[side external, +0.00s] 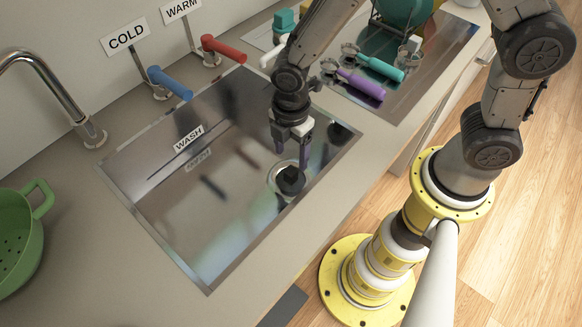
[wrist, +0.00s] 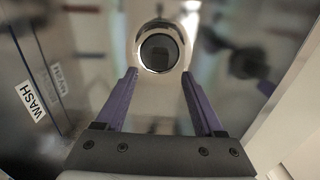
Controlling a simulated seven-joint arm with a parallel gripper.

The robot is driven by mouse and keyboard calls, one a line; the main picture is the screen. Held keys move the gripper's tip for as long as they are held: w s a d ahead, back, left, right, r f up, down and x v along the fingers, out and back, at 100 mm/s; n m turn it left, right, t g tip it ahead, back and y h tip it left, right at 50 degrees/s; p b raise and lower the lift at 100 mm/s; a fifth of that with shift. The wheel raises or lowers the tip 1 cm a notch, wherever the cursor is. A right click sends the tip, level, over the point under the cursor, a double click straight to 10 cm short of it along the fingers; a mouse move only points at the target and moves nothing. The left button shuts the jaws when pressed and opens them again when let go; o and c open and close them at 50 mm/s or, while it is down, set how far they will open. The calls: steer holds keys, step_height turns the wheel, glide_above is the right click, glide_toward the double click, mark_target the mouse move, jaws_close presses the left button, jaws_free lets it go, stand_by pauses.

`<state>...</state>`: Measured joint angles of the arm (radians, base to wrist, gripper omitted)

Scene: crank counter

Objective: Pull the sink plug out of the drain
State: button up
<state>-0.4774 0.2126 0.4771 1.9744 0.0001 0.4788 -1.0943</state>
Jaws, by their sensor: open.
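The dark sink plug (side external: 291,181) sits in the round metal drain (side external: 272,183) on the sink floor. In the wrist view the plug (wrist: 160,53) shows as a dark disc inside a bright drain ring (wrist: 142,40), just beyond the fingertips and centred between them. My gripper (side external: 291,158) points down inside the sink, above the plug. In the wrist view my gripper (wrist: 160,76) has its two purple fingers apart with nothing between them. It appears not to touch the plug; the exact gap is hard to judge.
The steel sink (side external: 195,235) has shiny, reflective walls and a WASH label (side external: 188,138). A blue COLD handle (side external: 170,83), a red WARM handle (side external: 223,48) and a faucet (side external: 62,90) stand behind it. A green colander (side external: 18,235) is left; teal and purple utensils (side external: 362,86) lie right.

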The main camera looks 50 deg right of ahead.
mark_target(291, 171)
step_height(291, 171, down, 8)
steer(key=shift+r, duration=0.1)
steer(key=shift+c, duration=0.3)
jaws_close()
steer(key=c, duration=0.5)
jaws_free()
steer(key=shift+c, duration=0.2)
jaws_close()
steer(key=shift+r, duration=0.7)
steer(key=shift+r, duration=2.4)
